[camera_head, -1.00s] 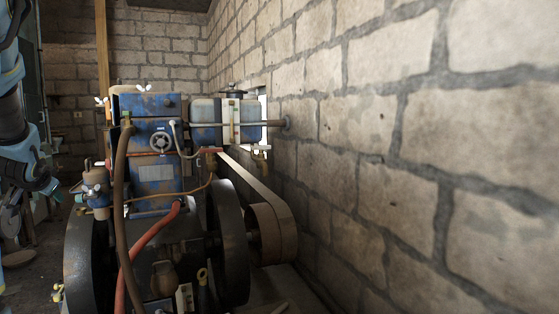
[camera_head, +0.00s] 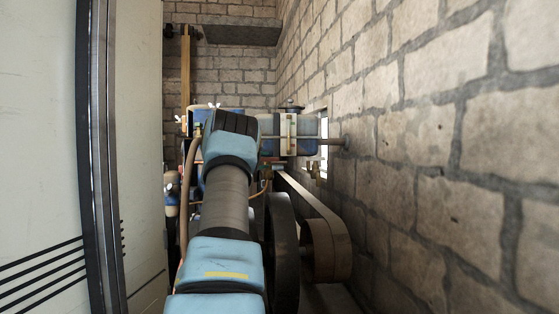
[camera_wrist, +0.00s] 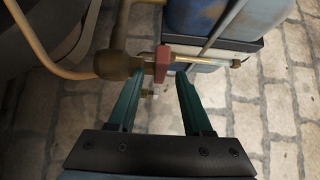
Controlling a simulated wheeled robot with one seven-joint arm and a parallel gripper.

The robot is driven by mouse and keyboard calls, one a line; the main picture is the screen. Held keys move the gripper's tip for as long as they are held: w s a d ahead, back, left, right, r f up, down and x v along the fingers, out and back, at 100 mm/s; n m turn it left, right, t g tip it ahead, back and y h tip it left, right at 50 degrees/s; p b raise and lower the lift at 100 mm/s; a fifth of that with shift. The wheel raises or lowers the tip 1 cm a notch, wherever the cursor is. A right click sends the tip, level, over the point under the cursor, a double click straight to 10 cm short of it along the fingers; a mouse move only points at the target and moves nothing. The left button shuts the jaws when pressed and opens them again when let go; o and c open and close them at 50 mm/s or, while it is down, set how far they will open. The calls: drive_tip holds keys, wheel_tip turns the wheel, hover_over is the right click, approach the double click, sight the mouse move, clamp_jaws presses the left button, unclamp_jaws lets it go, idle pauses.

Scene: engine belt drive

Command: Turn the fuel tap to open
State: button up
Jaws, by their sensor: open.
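The fuel tap shows in the wrist view as a brass body (camera_wrist: 118,66) with a red lever (camera_wrist: 162,62) and a thin brass rod running right. My gripper (camera_wrist: 157,78) is open, its two green fingers pointing at the tap. The red lever lies just beyond the fingertips, between them in the picture. I cannot tell whether a finger touches it. In the head view my arm hides my gripper and much of the engine. The blue fuel tank (camera_head: 305,127) shows there, with a small reddish part (camera_head: 272,160) below it.
A belt (camera_head: 312,208) runs from the engine to a pulley (camera_head: 330,250), beside a dark flywheel (camera_head: 281,250). A stone wall (camera_head: 440,160) stands close on the right. In the wrist view a copper pipe (camera_wrist: 40,50) joins the tap, with the blue tank (camera_wrist: 205,15) above.

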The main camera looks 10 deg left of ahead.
sight(273, 159)
drive_tip(key=p+x, duration=0.1)
drive_tip(key=x, duration=0.6)
drive_tip(key=shift+a+p, duration=0.2)
drive_tip(key=shift+p, duration=0.15)
clamp_jaws()
